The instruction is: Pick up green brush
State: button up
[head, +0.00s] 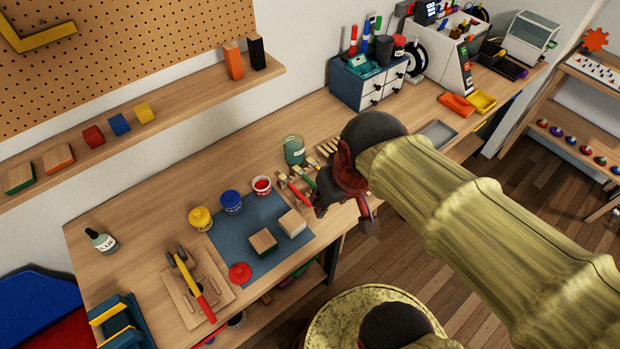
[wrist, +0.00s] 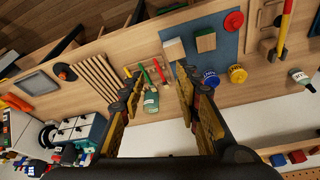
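The green brush (head: 302,174) lies on the workbench beside red-handled brushes, left of my gripper in the head view. In the wrist view the green brush (wrist: 146,75) shows between my gripper's fingers, with a red brush (wrist: 160,71) just to its right. My gripper (wrist: 158,80) is open and empty, and its fingers spread to both sides of the brushes. In the head view my gripper (head: 342,200) is dark and partly covered by my arm, near the bench's front edge. It looks apart from the green brush, but the exact gap is unclear.
A green glass jar (head: 294,150) stands behind the brushes. A red paint pot (head: 262,186), blue pot (head: 231,202) and yellow pot (head: 200,219) stand to the left. Wooden blocks (head: 263,241) lie on a blue mat (head: 235,225). Wooden strips (wrist: 98,76) lie beside the brushes.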

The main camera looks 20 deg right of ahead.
aim_at(309, 181)
jog(key=w+d+f+n+g+p, duration=0.1)
jog(key=w+d+f+p, duration=0.1)
jog(key=w+f, duration=0.4)
jog(key=w+d+f+g+p, duration=0.1)
jog(key=w+d+f+p, duration=0.1)
jog(key=w+d+f, duration=0.2)
jog(key=w+d+f+n+g+p, duration=0.1)
jog(key=w+d+f+g+p, duration=0.1)
jog(key=w+f, duration=0.6)
jog(key=shift+d+f+n+p, duration=0.15)
jog(key=shift+d+f+p, duration=0.15)
jog(key=shift+f, duration=0.35)
jog(key=shift+d+f+n+p, duration=0.15)
jog(key=shift+d+f+p, duration=0.1)
jog(key=shift+f, duration=0.35)
jog(key=shift+w+n, duration=0.1)
jog(key=shift+n, duration=0.2)
jog(key=shift+w+a+f, duration=0.1)
jog(key=shift+f, duration=1.85)
jog(key=shift+w+f, duration=0.1)
jog(key=shift+f, duration=1.8)
jog(key=c, duration=0.3)
grip_shut()
